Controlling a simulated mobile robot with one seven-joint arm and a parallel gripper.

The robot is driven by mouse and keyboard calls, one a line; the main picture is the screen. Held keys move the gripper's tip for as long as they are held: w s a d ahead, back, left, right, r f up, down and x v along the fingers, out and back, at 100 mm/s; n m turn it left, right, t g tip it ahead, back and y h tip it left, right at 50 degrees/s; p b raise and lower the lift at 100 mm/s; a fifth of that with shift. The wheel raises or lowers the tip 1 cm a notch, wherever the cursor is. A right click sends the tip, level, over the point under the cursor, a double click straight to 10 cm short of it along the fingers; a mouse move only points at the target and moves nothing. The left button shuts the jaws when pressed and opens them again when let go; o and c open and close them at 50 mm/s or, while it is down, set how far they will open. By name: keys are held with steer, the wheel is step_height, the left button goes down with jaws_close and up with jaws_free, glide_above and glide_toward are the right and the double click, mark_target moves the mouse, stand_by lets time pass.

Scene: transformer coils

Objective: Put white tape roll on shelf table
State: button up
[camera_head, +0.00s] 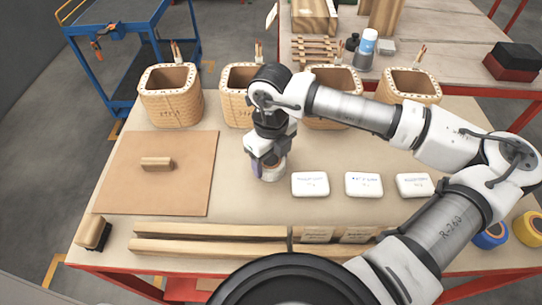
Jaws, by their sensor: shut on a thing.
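My gripper (267,164) points down over the middle of the near table (235,150). I cannot tell whether the roll touches the table top. The task's shelf table is probably the table at the back right (450,62), which has a grey top and red frame; its near edge lies behind the row of coils.
Several wooden coils (171,98) stand along the far edge. White boxes (310,184) lie right of my gripper. A brown board (185,190) with a wooden block is at left. Bars (210,247) lie in front. A blue tape roll (490,236) and a yellow roll (530,228) sit at right.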

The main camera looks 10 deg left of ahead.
mark_target(271, 160)
steer(key=shift+f, duration=0.15)
steer(key=o, duration=1)
steer(key=shift+o, duration=0.2)
step_height(271, 160, up, 12)
steer(key=b, duration=0.1)
steer(key=shift+r, duration=0.2)
